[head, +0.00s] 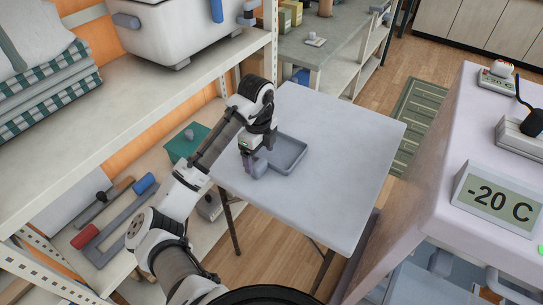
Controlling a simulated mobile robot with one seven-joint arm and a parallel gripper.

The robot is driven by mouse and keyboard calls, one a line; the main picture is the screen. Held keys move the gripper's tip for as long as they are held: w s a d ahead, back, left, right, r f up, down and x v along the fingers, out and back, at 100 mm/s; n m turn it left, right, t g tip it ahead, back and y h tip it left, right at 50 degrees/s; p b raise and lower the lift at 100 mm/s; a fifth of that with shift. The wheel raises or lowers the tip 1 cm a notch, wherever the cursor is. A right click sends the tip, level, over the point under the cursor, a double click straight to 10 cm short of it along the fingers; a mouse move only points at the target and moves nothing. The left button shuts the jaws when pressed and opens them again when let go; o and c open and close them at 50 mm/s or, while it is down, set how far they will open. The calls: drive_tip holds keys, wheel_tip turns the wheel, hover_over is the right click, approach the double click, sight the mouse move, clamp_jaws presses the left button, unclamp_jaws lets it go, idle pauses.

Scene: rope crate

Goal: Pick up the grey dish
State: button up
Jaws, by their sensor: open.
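The grey dish (289,154) is a shallow rectangular tray with a raised rim. It lies flat on the pale grey table (345,150), toward the table's left side. My gripper (257,168) is open and points down at the dish's left edge. The gripper and arm hide the dish's left part. I cannot tell whether the fingers touch the rim or stand around it.
Shelving (150,85) with folded checked cloths (45,90) and a white cooker-like box (185,28) stands close on the left. A white unit with a "-20 C" display (497,199) stands at right. The table's right and front parts are clear.

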sight(259, 163)
drive_tip(key=shift+w+a+f, duration=0.1)
drive_tip(key=shift+f, duration=1.95)
drive_tip(key=shift+c, duration=0.2)
drive_tip(key=c, duration=1.2)
